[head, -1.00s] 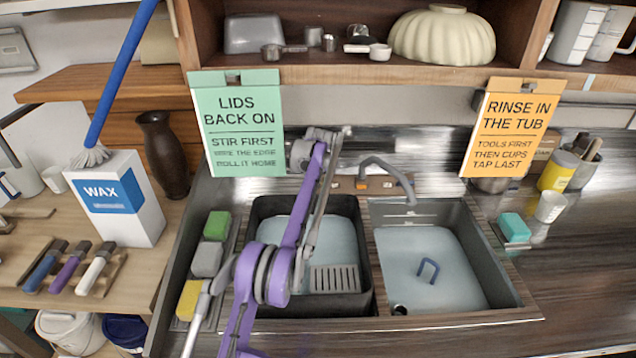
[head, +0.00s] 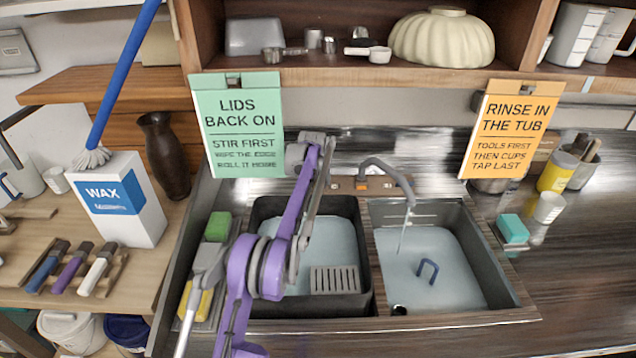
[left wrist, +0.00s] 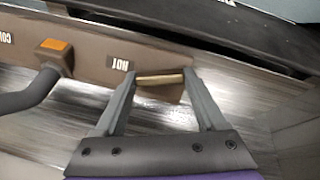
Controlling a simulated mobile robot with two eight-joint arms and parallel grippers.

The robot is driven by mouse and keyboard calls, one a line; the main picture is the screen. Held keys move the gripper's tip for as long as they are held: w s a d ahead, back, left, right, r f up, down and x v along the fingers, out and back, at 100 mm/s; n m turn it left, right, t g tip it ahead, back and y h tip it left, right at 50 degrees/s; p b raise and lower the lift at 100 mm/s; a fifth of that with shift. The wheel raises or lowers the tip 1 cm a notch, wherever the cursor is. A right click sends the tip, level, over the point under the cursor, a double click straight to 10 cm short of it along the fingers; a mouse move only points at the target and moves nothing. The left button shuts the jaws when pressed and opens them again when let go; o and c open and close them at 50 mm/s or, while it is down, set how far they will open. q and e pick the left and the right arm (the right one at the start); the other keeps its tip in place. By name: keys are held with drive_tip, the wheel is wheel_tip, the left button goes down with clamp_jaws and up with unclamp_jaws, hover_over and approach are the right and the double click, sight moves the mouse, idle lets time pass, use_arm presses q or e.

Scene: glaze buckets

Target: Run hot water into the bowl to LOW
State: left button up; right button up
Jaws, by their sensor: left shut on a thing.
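My left gripper, at the end of the purple arm, has its fingers closed on a tan bar (left wrist: 160,79) beside the HOT label on the tap panel (left wrist: 95,68); the left wrist view shows the gripper (left wrist: 160,88). In the head view its fingertips are hidden by the arm. The tap spout (head: 388,172) stands above the right sink bowl (head: 490,275). A thin stream of water (head: 402,238) falls from it into that bowl. The bowl's floor looks pale blue, with a blue handle (head: 428,270) in it. No level mark is readable. My right gripper is not in view.
Sponges (head: 217,226) lie on the left. Two hanging signs (head: 238,125) and (head: 513,130) flank the tap.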

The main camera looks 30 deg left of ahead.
use_arm(q)
drive_tip(key=shift+n, duration=0.8)
drive_tip(key=o, duration=1.3)
drive_tip(key=v, duration=1)
drive_tip(key=shift+s+a+r, duration=0.15)
drive_tip(key=shift+s+r, duration=0.15)
drive_tip(key=shift+r, duration=0.05)
